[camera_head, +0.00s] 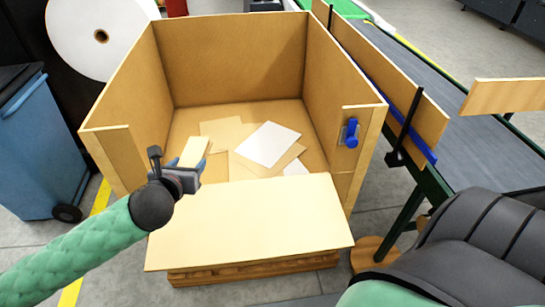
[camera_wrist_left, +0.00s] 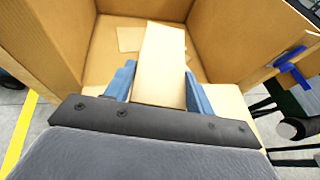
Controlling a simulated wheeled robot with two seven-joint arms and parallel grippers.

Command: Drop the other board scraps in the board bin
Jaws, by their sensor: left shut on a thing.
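The board bin (camera_head: 235,60) is a large open cardboard box on a wooden pallet, with its front flap (camera_head: 250,225) folded down. Several flat board scraps lie on its floor, among them a white sheet (camera_head: 267,143) and tan pieces (camera_head: 222,130). My left gripper (camera_head: 191,164) is at the front left of the bin, above the flap's inner edge. It is shut on a tan board scrap (camera_head: 193,151). The held scrap (camera_wrist_left: 160,65) stands out between the blue fingers in the left wrist view, with the bin floor beyond it. My right gripper is not in view.
A blue wheeled bin (camera_head: 40,150) stands at the left and a large white roll (camera_head: 100,36) behind it. A conveyor (camera_head: 470,130) with wooden side boards runs along the right. A blue clamp (camera_head: 351,132) sits on the bin's right front edge.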

